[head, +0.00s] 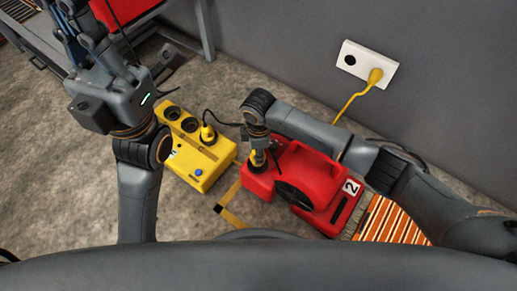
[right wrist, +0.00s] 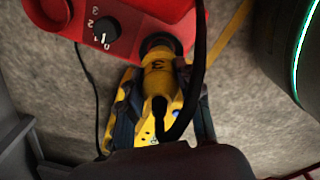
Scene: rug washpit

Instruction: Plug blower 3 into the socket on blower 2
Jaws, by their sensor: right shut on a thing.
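Blower 2 (head: 315,180) is the red machine on the floor, marked 2, with a dark round fan opening. Its red body (right wrist: 120,20) and dial show in the right wrist view. My right gripper (head: 258,160) is shut on a yellow plug marked 3 (right wrist: 158,78). The plug's front end meets the dark round socket (right wrist: 160,43) on blower 2; I cannot tell how deep it sits. A black cable (right wrist: 192,95) runs from the plug. My left gripper (head: 75,25) is raised at the upper left, away from blower 2; its finger opening is unclear.
A yellow socket box (head: 200,165) with a blue button lies left of blower 2, with a yellow plug (head: 208,134) in it. A white wall socket (head: 366,65) holds another yellow plug. A striped orange mat (head: 395,222) lies at right. A red object (head: 115,10) is at upper left.

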